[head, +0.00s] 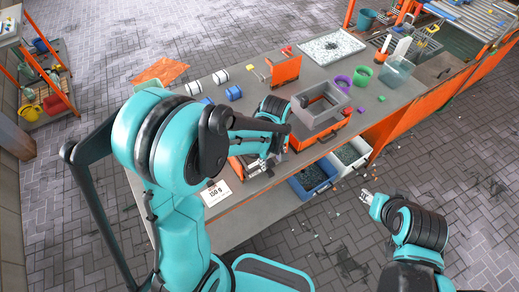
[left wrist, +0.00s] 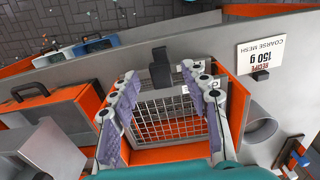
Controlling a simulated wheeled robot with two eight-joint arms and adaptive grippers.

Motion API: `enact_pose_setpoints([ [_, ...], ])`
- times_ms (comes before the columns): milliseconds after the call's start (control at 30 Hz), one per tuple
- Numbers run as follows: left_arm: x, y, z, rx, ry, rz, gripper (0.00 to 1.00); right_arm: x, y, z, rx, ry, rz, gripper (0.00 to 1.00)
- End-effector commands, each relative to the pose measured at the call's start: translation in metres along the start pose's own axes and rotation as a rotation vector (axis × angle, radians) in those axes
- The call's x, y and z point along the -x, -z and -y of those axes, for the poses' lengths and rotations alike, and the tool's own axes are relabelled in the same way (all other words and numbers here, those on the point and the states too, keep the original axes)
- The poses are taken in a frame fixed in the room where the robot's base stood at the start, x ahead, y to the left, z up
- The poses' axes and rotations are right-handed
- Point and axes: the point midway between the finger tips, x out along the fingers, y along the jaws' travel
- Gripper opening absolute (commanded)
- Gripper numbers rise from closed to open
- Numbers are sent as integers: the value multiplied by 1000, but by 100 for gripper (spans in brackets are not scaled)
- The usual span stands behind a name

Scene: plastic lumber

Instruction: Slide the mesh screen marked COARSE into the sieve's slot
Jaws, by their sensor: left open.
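A wire mesh screen (left wrist: 168,120) with a black tab (left wrist: 160,68) sits in an orange holder (left wrist: 238,103) in the left wrist view. No COARSE mark on it can be read. My left gripper (head: 262,165) is low at the bench's front edge; in the left wrist view its open fingers (left wrist: 162,95) are on both sides of the screen. Whether they touch it I cannot tell. The grey open-topped box, apparently the sieve (head: 318,118), stands right of the gripper; its slot cannot be made out. My right gripper (head: 368,197) is off the bench, its jaws too small to judge.
A card (left wrist: 262,55) reads "150 g" and "COARSE MESH". Blue and grey bins (head: 314,178) sit below the bench edge. Purple and green cups (head: 361,76) and a clear tub (head: 397,70) stand right of the sieve. A speckled sheet (head: 331,47) lies behind.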

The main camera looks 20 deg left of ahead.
Motion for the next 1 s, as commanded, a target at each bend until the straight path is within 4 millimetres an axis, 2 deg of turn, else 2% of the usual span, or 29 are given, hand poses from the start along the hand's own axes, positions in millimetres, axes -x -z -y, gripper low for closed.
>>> enact_pose_setpoints([
  [100,-9,0,0,0,0,0,47,-2,-2,0,0,0,0,40],
  [300,-9,0,0,0,0,0,47,-2,-1,0,0,0,0,40],
  [333,-9,0,0,0,0,0,44,-2,-1,0,0,0,0,40],
  [500,-9,0,0,-1,0,0,0,-2,-1,0,0,0,0,40],
  [833,-8,0,0,-1,0,-1,0,-1,-1,0,0,0,0,40],
  [1000,2,0,0,-1,0,-1,0,1,1,0,0,0,0,40],
])
